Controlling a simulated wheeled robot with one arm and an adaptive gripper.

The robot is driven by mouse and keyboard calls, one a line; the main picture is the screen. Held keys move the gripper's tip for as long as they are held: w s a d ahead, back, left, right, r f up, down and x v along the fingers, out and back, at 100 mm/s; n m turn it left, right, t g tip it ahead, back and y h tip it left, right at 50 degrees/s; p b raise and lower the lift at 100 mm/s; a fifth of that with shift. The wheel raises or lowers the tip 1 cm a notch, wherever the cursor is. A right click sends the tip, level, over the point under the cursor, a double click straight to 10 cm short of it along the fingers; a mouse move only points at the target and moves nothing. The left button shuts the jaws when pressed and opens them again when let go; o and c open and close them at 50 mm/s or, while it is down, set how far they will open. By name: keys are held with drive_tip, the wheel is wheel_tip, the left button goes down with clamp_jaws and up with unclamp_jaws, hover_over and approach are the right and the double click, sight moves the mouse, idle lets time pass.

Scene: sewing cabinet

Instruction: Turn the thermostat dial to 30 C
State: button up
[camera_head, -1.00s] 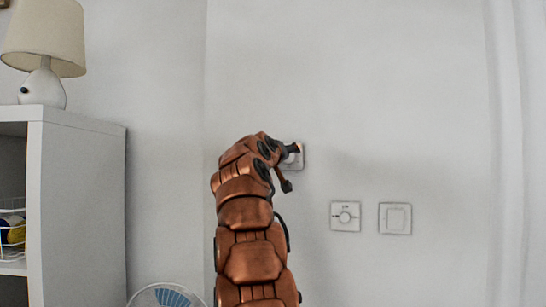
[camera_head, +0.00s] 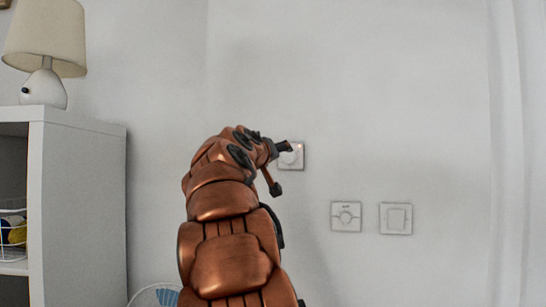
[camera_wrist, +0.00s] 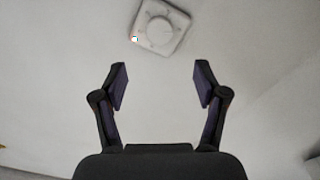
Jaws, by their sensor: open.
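The thermostat is a small white square plate with a round dial (camera_wrist: 160,30) on the wall. In the head view the thermostat (camera_head: 297,160) is partly hidden behind my gripper's finger. My gripper (camera_wrist: 159,85) is open and empty, its two dark fingers spread apart. In the wrist view the dial lies beyond the fingertips, with bare wall showing between them. In the head view my gripper (camera_head: 281,167) is at the thermostat's left; I cannot tell whether a finger touches it.
A white shelf cabinet (camera_head: 80,190) with a lamp (camera_head: 45,50) stands at left. A fan (camera_head: 157,296) shows at the bottom.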

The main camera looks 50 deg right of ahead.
drive_tip(key=shift+s+a, duration=0.2)
drive_tip(key=shift+a, duration=0.45)
drive_tip(key=shift+f, duration=0.1)
